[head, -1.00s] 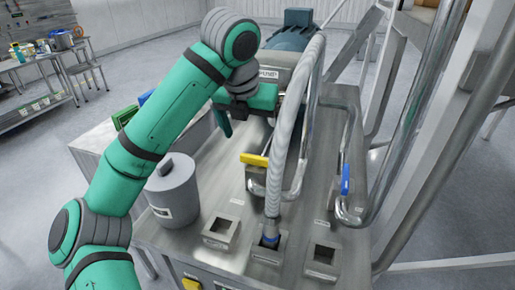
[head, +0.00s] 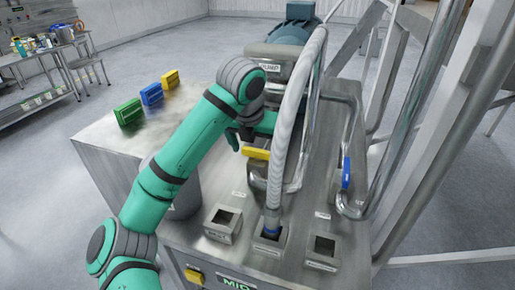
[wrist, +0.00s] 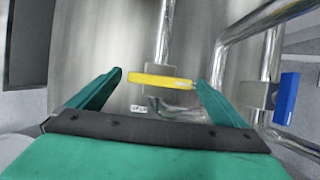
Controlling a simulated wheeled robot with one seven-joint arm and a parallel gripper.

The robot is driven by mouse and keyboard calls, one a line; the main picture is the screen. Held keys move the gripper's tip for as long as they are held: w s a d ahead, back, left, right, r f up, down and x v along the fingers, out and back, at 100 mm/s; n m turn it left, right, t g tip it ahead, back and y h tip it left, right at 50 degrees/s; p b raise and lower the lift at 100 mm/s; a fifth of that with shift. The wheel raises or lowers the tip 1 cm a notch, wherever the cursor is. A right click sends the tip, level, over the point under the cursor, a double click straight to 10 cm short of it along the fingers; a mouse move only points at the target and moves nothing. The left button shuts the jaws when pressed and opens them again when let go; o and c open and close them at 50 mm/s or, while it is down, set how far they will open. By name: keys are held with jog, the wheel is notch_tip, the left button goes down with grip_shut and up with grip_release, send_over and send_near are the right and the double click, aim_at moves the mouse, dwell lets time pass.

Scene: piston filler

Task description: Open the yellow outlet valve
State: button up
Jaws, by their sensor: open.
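The yellow outlet valve handle (head: 256,153) sits on the piping at the middle of the steel machine top, left of the thick ribbed hose. In the wrist view the yellow handle (wrist: 160,82) lies crosswise, left to right, on a vertical pipe. My gripper (head: 236,137) is just up and left of the handle in the head view. In the wrist view my gripper (wrist: 158,85) is open, one finger on each side of the handle. I cannot tell whether either finger touches it. In the head view the hand partly hides the fingertips.
A ribbed hose (head: 287,125) rises right beside the yellow handle. A blue valve handle (head: 346,172) is on pipework farther right. Square sockets (head: 222,224) line the front. Green, blue and yellow blocks (head: 128,113) stand on the left tabletop. A grey canister (head: 188,195) is partly behind my arm.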

jog(key=shift+w, duration=0.15)
jog(key=c, duration=1)
jog(key=shift+a, duration=0.15)
jog(key=shift+c, duration=0.2)
jog(key=shift+m+h, duration=0.6)
jog(key=shift+m, duration=0.9)
jog(key=m+g, duration=0.1)
jog(key=m, duration=0.1)
jog(key=m+g+h, duration=0.1)
jog(key=m, duration=0.2)
jog(key=shift+w+a+r, duration=0.1)
jog(key=shift+a, duration=0.05)
jog(key=m+g, duration=0.1)
jog(key=m, duration=0.2)
jog(key=shift+w+h, duration=0.15)
jog(key=shift+h, duration=0.15)
jog(key=m, duration=0.1)
jog(key=m+g, duration=0.1)
jog(key=shift+w+a+m, duration=0.1)
jog(key=shift+a+m, duration=0.1)
jog(key=shift+m, duration=0.2)
jog(key=shift+d+m+g, duration=0.15)
jog(key=shift+m+g, duration=0.2)
jog(key=shift+m, duration=0.65)
jog(key=shift+d+m+g, duration=0.1)
jog(key=shift+m+g, duration=0.25)
jog(key=shift+m, duration=0.65)
